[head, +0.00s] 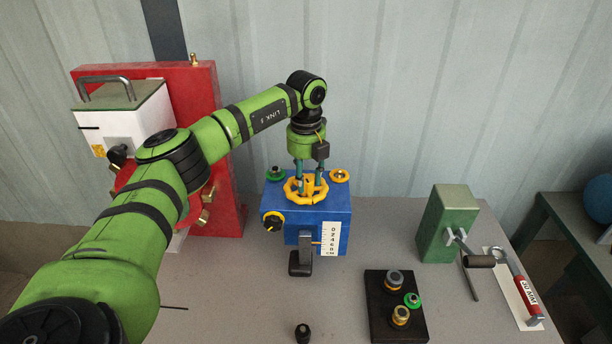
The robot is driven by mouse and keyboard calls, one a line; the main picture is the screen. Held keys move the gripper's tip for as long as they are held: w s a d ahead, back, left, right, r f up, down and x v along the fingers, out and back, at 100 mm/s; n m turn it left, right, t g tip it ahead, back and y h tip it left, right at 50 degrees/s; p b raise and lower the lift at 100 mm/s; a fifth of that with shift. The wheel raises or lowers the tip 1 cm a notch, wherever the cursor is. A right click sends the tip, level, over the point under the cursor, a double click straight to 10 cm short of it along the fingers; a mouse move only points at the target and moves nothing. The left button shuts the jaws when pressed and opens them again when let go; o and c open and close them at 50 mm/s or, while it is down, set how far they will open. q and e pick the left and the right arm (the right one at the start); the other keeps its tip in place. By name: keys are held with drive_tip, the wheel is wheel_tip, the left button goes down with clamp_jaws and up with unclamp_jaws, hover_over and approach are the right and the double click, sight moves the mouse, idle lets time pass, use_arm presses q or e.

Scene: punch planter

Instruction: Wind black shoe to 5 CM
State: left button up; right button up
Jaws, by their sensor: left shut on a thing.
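A blue box (278,222) stands on the table with a yellow handwheel (292,190) on its top. My left gripper (308,189) points straight down from above and is shut on the yellow handwheel. A black shoe (301,262) hangs at the front of the box on a dark slide. A white scale (331,239) marked in CM stands just right of the slide, with a small orange pointer beside it. The exact reading is too small to tell. My right gripper is not in view.
A red panel (228,150) stands left. A black tray (376,318) with several ringed pieces lies front right. A green block with a crank (447,222) and a red-handled tool (527,299) stand right.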

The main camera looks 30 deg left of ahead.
sight(306, 179)
use_arm(q)
drive_tip(key=shift+s+f, duration=0.15)
drive_tip(key=shift+f, duration=0.05)
drive_tip(key=o, duration=1.1)
drive_tip(key=shift+o, duration=0.2)
drive_tip(key=shift+d+r, duration=0.1)
drive_tip(key=shift+r, duration=0.2)
wheel_tip(306, 179, up, 12)
drive_tip(key=shift+f, duration=0.2)
